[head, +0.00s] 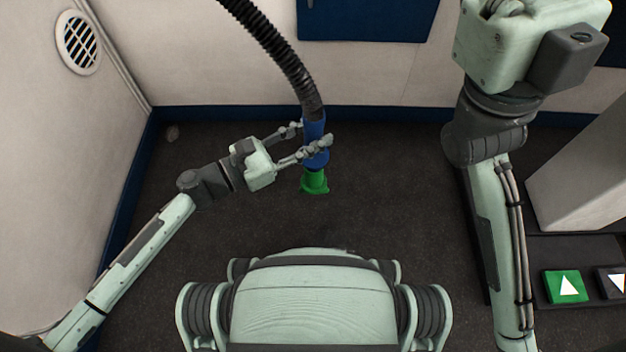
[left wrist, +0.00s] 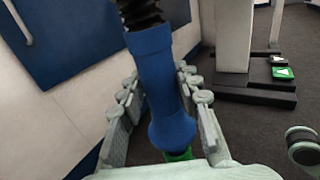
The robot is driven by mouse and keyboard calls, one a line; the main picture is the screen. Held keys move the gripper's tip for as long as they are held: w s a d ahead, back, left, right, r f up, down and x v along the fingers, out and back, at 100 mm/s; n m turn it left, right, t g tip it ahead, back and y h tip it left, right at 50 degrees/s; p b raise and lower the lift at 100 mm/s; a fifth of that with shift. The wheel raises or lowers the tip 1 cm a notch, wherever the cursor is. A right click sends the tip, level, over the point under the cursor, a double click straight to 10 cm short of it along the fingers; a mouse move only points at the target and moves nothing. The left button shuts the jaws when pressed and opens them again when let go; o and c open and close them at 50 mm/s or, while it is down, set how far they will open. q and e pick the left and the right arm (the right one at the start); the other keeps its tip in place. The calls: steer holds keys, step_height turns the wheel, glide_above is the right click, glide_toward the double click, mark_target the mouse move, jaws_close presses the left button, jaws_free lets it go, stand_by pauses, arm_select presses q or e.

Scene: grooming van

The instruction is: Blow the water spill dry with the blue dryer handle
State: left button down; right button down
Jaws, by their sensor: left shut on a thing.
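The blue dryer handle (head: 314,130) hangs from a black ribbed hose and ends in a green nozzle (head: 314,181) that points down at the floor. My left gripper (head: 308,140) is shut around the handle, one finger on each side. In the left wrist view the handle (left wrist: 164,85) stands between the fingers, and only a bit of green shows below it. My right arm stands at the right of the head view, with no clear view of its fingers. I cannot make out a water spill on the dark floor.
The black hose (head: 270,42) runs up to the top edge. A round vent (head: 78,43) is on the left wall. At the right stand a pale post (head: 585,165) and a dark base with a green arrow pedal (head: 566,287). The floor around the nozzle is clear.

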arm_select(q)
steer(key=s+f+m+g+h+p, duration=0.1)
steer(key=s+f+m+g, duration=0.4)
steer(key=s, duration=0.5)
steer(key=shift+s+d+f+g+h, duration=0.4)
steer(key=shift+f+g+h, duration=0.55)
steer(key=shift+g, duration=0.45)
steer(key=shift+a, duration=0.1)
stand_by(0.4)
